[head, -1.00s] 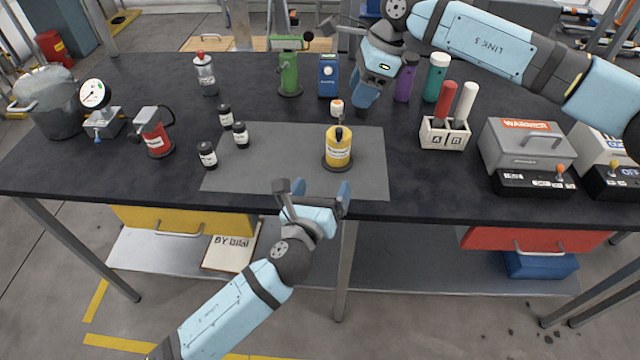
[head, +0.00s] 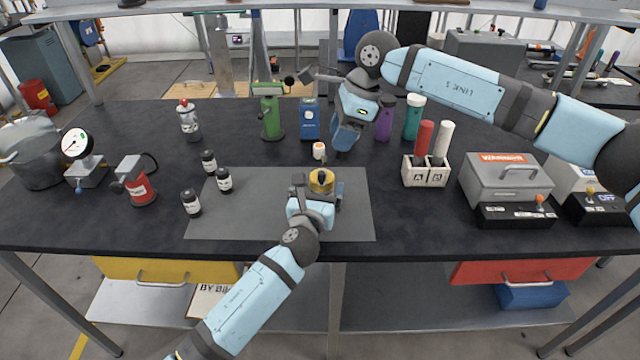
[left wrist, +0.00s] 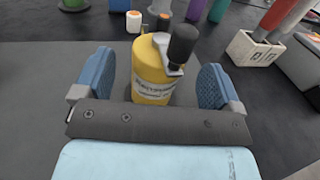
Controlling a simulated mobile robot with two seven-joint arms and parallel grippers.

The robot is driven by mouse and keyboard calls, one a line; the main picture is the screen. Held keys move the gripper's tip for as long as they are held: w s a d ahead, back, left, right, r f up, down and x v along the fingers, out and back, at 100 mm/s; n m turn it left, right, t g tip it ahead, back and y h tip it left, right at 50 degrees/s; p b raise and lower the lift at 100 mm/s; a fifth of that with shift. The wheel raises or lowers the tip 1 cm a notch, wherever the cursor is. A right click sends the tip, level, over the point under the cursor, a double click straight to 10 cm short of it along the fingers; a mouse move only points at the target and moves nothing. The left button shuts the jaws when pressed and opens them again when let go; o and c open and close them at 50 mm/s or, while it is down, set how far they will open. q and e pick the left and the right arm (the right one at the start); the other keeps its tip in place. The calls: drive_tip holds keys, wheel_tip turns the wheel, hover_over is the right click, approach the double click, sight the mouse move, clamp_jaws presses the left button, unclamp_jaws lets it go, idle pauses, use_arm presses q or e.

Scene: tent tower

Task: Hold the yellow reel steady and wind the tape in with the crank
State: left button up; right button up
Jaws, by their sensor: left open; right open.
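The yellow reel (head: 322,178) stands upright on the grey mat (head: 270,225). In the left wrist view the yellow reel (left wrist: 152,75) has a label on its front, and a metal crank arm with a black knob (left wrist: 183,44) on top. My left gripper (head: 319,187) is open around the reel, one blue finger pad on each side, with gaps visible in the left wrist view. It partly hides the reel in the head view. My right gripper (head: 326,108) is open and empty, above the back of the table. No tape can be made out.
A small white-and-orange container (head: 319,151) stands just behind the reel. Several black jars (head: 191,203) are to its left. A green device (head: 271,112) and a blue box (head: 310,120) stand behind. A two-slot holder (head: 426,172) is at right. The mat's right part is clear.

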use_arm(q)
drive_tip(key=shift+x, duration=0.9)
